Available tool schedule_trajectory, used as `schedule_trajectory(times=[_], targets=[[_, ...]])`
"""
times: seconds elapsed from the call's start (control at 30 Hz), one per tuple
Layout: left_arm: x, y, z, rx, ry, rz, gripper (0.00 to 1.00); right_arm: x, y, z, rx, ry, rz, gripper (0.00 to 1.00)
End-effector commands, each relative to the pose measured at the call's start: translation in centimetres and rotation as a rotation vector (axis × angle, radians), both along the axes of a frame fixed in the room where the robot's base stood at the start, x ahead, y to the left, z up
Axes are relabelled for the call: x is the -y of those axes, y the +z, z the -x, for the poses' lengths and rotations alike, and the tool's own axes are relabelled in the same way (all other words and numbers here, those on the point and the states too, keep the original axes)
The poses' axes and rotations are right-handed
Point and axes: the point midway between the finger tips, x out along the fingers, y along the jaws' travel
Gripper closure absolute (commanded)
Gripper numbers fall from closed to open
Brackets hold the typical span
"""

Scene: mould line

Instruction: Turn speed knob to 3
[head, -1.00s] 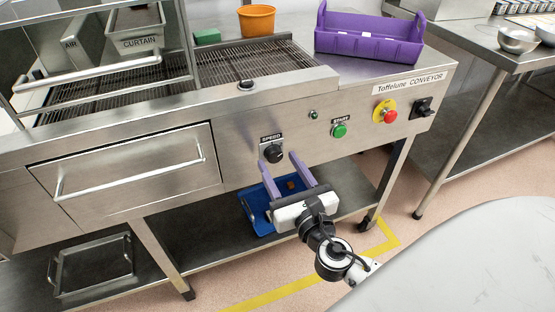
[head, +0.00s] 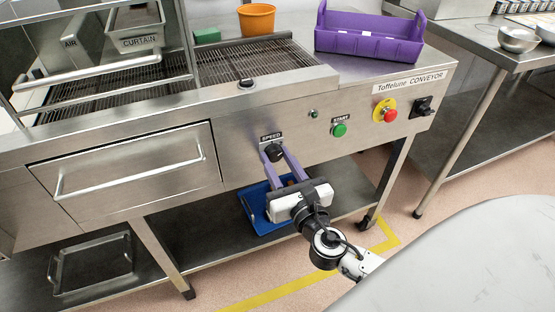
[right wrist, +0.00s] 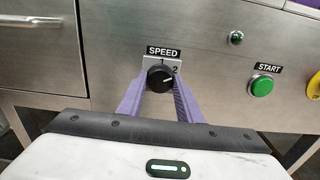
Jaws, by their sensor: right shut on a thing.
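The black speed knob (head: 273,154) is on the steel front panel of the conveyor, under a SPEED label (head: 271,138). In the right wrist view the knob (right wrist: 160,78) shows the marks 1 and 2 beside it. Its white pointer line aims right and up, near the 2. No 3 is visible there. My right gripper (head: 275,152) has its two purple fingers on either side of the knob, shut on it. In the right wrist view the fingers come up from below to the knob's left and right. My left gripper is not in view.
A green START button (head: 339,130), a red stop button (head: 389,115) and a black switch (head: 424,107) are to the right on the panel. A drawer handle (head: 130,180) juts out at left. A blue tray (head: 256,208) lies on the lower shelf.

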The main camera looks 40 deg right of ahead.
Motion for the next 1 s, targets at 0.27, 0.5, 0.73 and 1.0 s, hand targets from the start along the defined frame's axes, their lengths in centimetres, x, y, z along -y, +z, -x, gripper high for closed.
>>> schedule_trajectory(times=[0.27,0.5,0.73,1.0], targets=[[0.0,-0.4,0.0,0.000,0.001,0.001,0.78,-0.1,-0.1,0.0,0.031,0.000,-0.133,0.90],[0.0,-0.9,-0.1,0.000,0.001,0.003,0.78,-0.1,-0.2,0.0,0.081,-0.001,-0.341,0.90],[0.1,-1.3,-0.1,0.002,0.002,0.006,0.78,-0.2,-0.2,0.0,0.132,0.000,-0.552,0.90],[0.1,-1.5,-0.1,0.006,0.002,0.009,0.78,-0.2,-0.1,0.0,0.186,-0.001,-0.779,0.90]])
